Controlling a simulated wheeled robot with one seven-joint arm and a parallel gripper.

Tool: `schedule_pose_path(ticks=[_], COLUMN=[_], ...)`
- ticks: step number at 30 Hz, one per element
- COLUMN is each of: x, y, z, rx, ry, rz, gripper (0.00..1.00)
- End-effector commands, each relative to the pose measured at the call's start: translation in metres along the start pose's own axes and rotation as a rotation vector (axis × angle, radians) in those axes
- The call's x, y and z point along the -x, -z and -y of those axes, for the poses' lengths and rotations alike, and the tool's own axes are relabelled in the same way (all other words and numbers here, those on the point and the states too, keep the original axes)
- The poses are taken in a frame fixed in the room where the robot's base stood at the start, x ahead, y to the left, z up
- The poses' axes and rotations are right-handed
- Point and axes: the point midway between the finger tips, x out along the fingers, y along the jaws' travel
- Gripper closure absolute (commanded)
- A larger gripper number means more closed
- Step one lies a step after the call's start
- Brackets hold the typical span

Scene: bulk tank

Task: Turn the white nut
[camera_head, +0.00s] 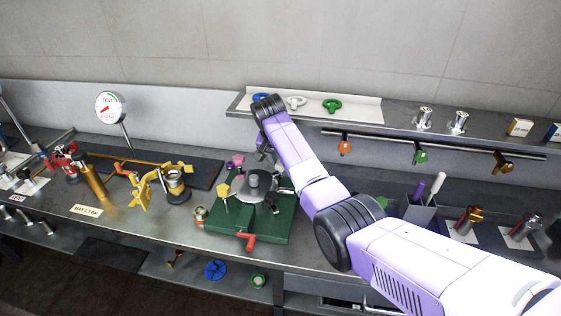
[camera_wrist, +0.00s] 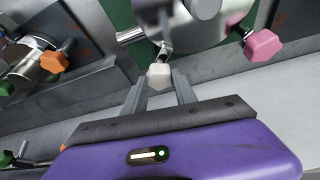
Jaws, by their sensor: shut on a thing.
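The white nut (camera_wrist: 159,75) is a faceted knob on a short metal stem at the side of a round metal vessel. In the wrist view it sits between the two grey fingers of my gripper (camera_wrist: 159,88), which is shut on it. In the head view my gripper (camera_head: 265,152) is low behind the vessel's metal lid (camera_head: 253,186) on a green base (camera_head: 281,222). The white nut cannot be made out there, hidden by the arm and vessel.
A pink knob (camera_wrist: 263,45) is close to the right of my gripper in the wrist view. A yellow knob (camera_head: 223,192) and a red handle (camera_head: 250,240) are on the vessel's near side. A shelf (camera_head: 360,112) with several coloured parts runs along the wall behind.

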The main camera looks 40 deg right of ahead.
Motion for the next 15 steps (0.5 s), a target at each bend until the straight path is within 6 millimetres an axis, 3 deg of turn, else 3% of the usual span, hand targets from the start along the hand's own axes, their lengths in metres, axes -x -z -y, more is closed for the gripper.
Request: schedule_pose_path(ticks=[2, 3, 5, 15], x=[0.0011, 0.0012, 0.0010, 0.0013], y=[0.0011, 0.0012, 0.0010, 0.0005], z=[0.0007, 0.0007, 0.0006, 0.0004], rx=[0.000, 0.000, 0.000, 0.001], ry=[0.002, 0.002, 0.002, 0.001], rz=[-0.002, -0.002, -0.002, -0.001], gripper=[1.00, 0.59, 0.47, 0.45])
